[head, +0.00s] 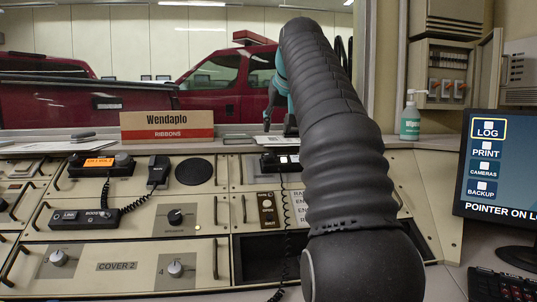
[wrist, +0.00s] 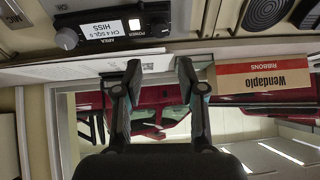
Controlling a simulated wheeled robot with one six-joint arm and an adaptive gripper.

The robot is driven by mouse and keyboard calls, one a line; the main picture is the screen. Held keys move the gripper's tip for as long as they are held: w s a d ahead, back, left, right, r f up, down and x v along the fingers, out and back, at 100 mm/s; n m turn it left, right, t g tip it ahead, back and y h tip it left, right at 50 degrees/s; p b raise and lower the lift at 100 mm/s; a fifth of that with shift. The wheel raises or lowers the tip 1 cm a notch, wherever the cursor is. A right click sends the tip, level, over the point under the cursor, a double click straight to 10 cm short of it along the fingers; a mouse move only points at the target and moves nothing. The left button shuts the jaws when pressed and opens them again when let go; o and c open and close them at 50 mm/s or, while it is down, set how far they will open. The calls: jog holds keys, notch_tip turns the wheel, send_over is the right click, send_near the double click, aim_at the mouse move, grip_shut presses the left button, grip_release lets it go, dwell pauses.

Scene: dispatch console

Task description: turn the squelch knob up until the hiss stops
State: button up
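The radio (head: 98,164) sits at the back left of the console with a lit orange display. Another knob (wrist: 159,28) is at the other end. I cannot read which is marked squelch. My gripper (wrist: 158,68) is open and empty, its fingers apart from the radio. In the head view my arm largely hides it.
Other knobs (head: 175,217) are on lower panels. A monitor (head: 499,165) and sanitizer bottle (head: 411,120) are at right.

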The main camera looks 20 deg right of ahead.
aim_at(269, 154)
jog(key=b+x, duration=0.2)
jog(key=x, duration=0.9)
jog(key=shift+w+f, duration=0.25)
jog(key=shift+f, duration=0.05)
